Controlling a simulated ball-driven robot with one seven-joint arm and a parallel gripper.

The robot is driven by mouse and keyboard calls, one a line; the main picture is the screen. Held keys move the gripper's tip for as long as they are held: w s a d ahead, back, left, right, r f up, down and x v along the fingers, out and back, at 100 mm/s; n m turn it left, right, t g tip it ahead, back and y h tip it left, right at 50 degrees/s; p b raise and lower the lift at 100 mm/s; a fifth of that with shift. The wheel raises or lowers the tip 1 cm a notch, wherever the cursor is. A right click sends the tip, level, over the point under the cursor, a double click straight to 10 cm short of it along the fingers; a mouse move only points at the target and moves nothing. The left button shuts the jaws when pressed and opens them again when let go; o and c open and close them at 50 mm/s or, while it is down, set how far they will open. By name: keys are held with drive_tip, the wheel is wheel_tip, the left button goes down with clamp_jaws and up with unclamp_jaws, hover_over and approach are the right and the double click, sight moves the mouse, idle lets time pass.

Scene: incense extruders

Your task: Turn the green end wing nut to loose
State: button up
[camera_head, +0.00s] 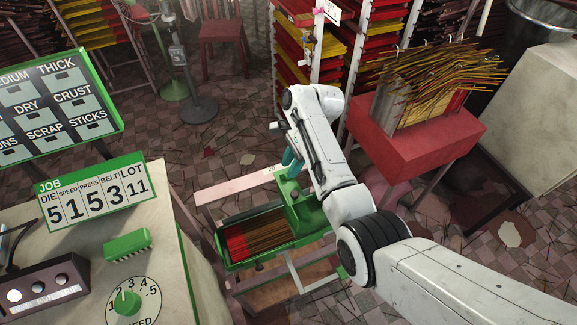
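My gripper (291,158) shows small, with teal fingertips pointing down beside my white arm. It is over the far end of a green trough-like frame (310,214) on a low stand. Whether the fingers are open or shut does not show.
Incense sticks (262,241) lie in the green tray. A counter with a speed dial (127,303) and job sign (97,194) stands left. A red table (415,145) with stick bundles stands right. Racks (300,60) and a red chair (221,30) are behind. Patches of floor (225,145) are clear.

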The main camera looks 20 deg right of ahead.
drive_tip(key=shift+x, duration=1.05)
clamp_jaws()
